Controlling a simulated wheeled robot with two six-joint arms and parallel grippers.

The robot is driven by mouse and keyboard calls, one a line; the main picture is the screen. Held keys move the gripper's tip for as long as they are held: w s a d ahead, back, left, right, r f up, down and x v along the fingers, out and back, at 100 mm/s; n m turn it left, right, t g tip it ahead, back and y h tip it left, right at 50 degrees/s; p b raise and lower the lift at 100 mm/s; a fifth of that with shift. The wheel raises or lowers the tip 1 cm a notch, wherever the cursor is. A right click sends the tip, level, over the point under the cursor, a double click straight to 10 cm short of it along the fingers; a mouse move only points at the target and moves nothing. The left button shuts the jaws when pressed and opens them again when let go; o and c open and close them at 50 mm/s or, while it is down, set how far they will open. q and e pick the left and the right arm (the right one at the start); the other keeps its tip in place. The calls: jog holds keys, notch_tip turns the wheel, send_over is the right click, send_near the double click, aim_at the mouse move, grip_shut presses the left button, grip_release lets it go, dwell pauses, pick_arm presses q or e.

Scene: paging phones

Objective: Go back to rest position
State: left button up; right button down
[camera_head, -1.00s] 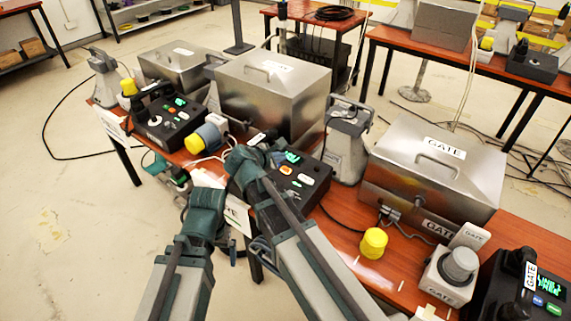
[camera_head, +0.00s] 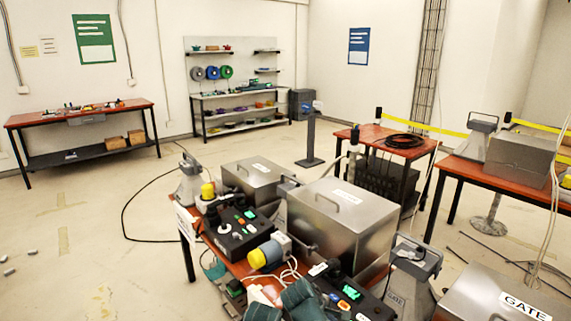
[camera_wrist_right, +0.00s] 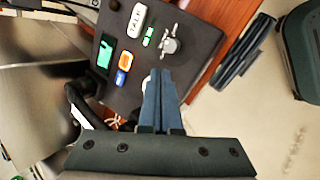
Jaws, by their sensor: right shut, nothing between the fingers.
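In the right wrist view my right gripper (camera_wrist_right: 160,76) is shut, with its two blue fingers together and nothing between them.
The red-brown table (camera_head: 187,234) holds steel cases (camera_head: 335,215), another black control box (camera_head: 235,232), yellow-capped plugs (camera_head: 265,257) and grey phones (camera_head: 190,180). Cables lie on the floor behind. Other tables stand at the back and right. The floor (camera_head: 80,240) at left is mostly clear.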

jog(key=s+a+m+g+y+p, duration=0.1)
jog(key=s+a+m+g+y, duration=0.1)
jog(key=s, duration=0.5)
jog(key=s+a+m+g+y+p, duration=0.2)
jog(key=s+a+m, duration=0.3)
jog(key=s, duration=0.2)
jog(key=shift+a+r+m, duration=0.3)
jog(key=shift+a+r, duration=0.05)
